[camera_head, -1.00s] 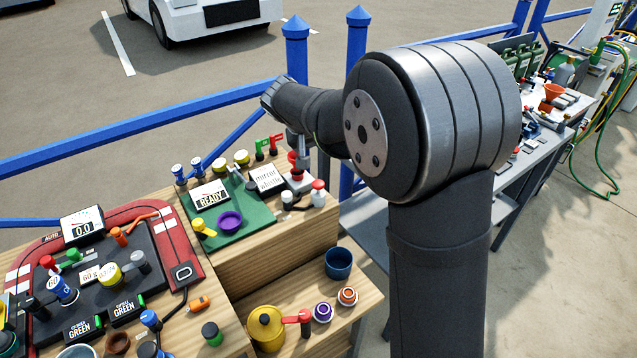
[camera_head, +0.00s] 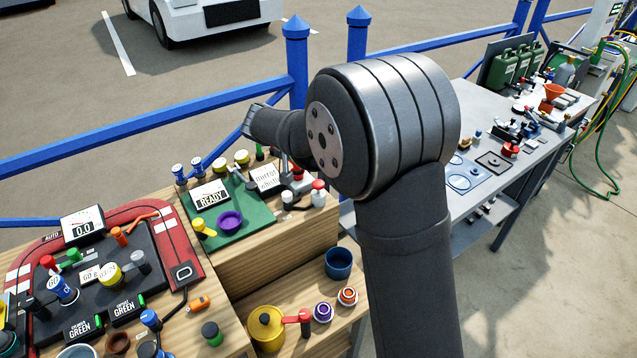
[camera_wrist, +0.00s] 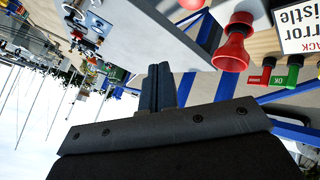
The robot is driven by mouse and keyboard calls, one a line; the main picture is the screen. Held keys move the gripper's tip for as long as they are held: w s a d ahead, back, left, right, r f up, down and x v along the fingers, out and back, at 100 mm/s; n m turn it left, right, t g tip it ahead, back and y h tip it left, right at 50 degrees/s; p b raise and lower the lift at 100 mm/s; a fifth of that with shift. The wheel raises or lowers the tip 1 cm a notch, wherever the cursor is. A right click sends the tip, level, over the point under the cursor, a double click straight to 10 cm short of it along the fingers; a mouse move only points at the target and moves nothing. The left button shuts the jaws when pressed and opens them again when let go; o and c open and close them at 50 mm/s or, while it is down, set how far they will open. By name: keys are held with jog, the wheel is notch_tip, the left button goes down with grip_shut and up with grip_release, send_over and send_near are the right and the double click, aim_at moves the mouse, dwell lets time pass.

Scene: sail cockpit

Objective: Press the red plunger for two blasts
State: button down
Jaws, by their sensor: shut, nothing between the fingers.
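The red plunger (camera_wrist: 236,42), with a round knob and a flared red part, shows in the wrist view to the right of my gripper (camera_wrist: 160,72). The gripper's dark fingers are together and empty, and a gap shows between them and the plunger. In the head view the red plunger (camera_head: 297,173) stands near the back right edge of the wooden bench, beside the "mirror whistle" card (camera_head: 265,178). My arm hangs above it there and covers part of that corner; the fingertips are hard to make out.
A red-and-white topped piece (camera_head: 318,192) stands close by the plunger. Red and green tags (camera_wrist: 286,72) are beside it in the wrist view. A green mat (camera_head: 245,222) holds the READY display (camera_head: 211,196) and a purple ring (camera_head: 229,221). A blue railing (camera_head: 130,125) runs behind.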

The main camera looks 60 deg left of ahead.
aim_at(316, 186)
jog(key=shift+f, duration=3.55)
jog(key=shift+f, duration=0.1)
jog(key=shift+f, duration=0.3)
jog(key=shift+f, duration=1.2)
jog(key=shift+r, duration=0.1)
dwell(0.3)
jog(key=shift+r, duration=1.55)
jog(key=shift+r, duration=2.5)
